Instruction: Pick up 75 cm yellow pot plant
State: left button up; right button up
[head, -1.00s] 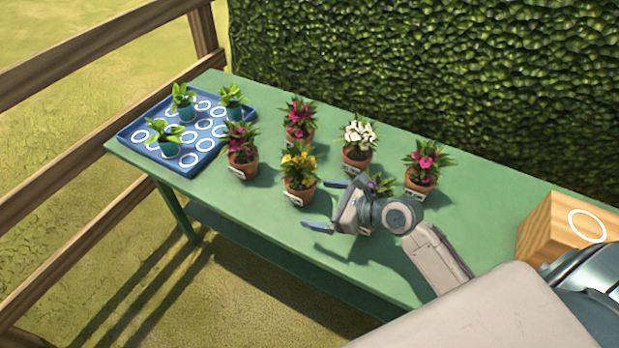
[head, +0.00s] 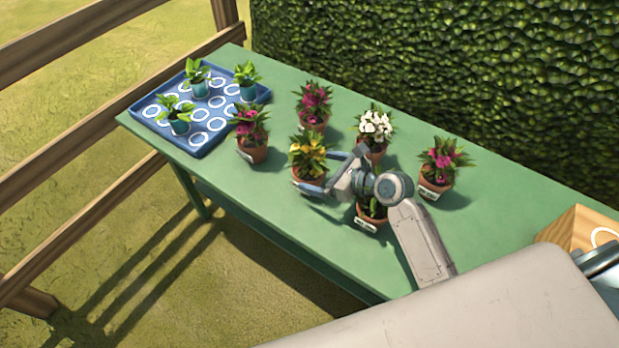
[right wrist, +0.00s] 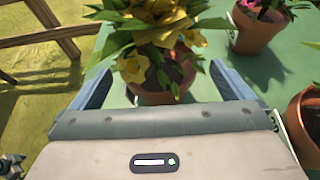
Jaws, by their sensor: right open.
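The yellow-flowered plant (head: 308,158) stands upright in a terracotta pot on the green table. My right gripper (head: 320,172) is open at this pot, reaching from its right side. In the right wrist view, the yellow plant's pot (right wrist: 160,92) sits between the two spread fingers, with visible gaps on both sides. Its yellow flowers and leaves rise above the fingers. The pot's lower part is hidden behind the gripper body in that view, and any label on it cannot be read.
Close by stand a white-flowered plant (head: 375,127), pink-flowered plants (head: 252,128) (head: 438,165) (head: 313,105) and a pot (head: 370,212) under my wrist. A blue tray (head: 160,133) with small teal pots is at the far left. A wooden box (head: 575,228) is at the right.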

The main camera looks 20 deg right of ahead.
aim_at(308, 173)
jog(key=x, duration=0.4)
jog(key=shift+w+a, duration=0.25)
